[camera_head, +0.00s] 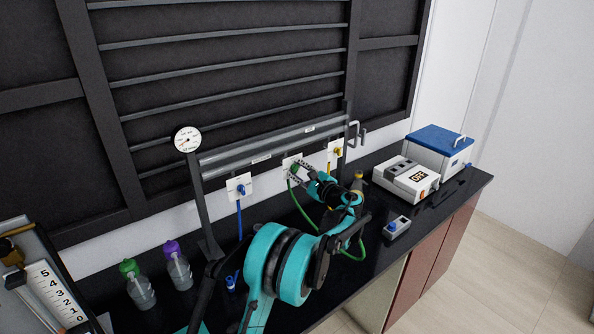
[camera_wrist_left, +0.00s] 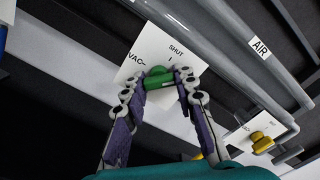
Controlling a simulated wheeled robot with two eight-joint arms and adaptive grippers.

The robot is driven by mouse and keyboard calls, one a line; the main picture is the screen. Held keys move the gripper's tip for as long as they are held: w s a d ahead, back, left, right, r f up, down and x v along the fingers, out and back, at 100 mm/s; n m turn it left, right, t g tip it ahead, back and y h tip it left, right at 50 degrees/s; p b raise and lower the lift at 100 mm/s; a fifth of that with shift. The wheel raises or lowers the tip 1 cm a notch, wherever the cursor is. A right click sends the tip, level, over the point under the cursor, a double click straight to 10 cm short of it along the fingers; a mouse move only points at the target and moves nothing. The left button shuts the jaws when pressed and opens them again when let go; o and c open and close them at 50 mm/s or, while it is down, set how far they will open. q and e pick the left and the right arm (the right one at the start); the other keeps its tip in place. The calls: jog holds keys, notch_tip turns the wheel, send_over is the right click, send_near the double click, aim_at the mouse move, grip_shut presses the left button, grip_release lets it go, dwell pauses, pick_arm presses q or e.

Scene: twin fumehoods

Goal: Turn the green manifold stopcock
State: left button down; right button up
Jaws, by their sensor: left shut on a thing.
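The green manifold stopcock (camera_head: 294,169) sits on a white plate below the grey manifold pipes, between a blue and a yellow stopcock. In the left wrist view the green stopcock (camera_wrist_left: 158,77) is between my left gripper's fingertips (camera_wrist_left: 157,85), and its plate (camera_wrist_left: 150,54) reads "SHUT" and "VAC-". My left gripper (camera_head: 300,173) is shut on the green handle and hides part of it in the head view. In the wrist view the handle's bar lies roughly crosswise. My right gripper does not show.
The blue stopcock (camera_head: 240,189) is to the left and the yellow stopcock (camera_head: 336,151) close to the right. A green hose (camera_head: 301,207) hangs below. A gauge (camera_head: 187,140), wash bottles (camera_head: 139,290), a box reading "OFF" (camera_head: 407,181) and a blue-lidded box (camera_head: 440,143) stand around.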

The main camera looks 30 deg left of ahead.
pick_arm(q)
jog(key=shift+m, duration=1.5)
jog(key=shift+f, duration=0.1)
jog(key=c, duration=1.2)
grip_release()
jog(key=shift+s+d, duration=0.1)
jog(key=shift+d, duration=0.05)
jog(key=v, duration=1.1)
jog(key=shift+s+d, duration=0.1)
jog(key=shift+d, duration=0.25)
